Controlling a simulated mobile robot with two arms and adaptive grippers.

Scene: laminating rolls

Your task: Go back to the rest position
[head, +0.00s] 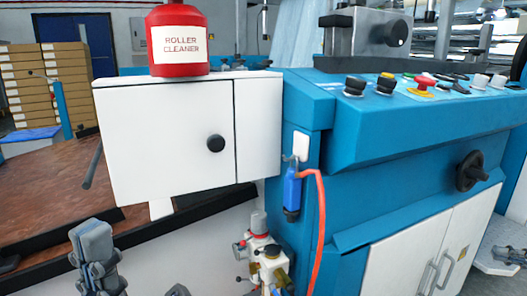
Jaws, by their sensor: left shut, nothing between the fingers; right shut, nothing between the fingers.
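My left gripper (93,243) is at the lower left of the head view, pointing up, with its grey fingers together and nothing held. It is in front of the brown worktop and the machine's white lower side. Only a small grey tip of what looks like my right gripper (178,290) shows at the bottom edge, to the right of the left one. It is shut and empty, and the rest of it is cut off by the frame.
A red roller cleaner bottle (180,60) stands on a white cabinet (165,140). The blue machine (350,190) with its control knobs fills the right. An air valve unit (265,255) and orange hose (320,220) are near the grippers. Stacked boxes (45,85) stand behind left.

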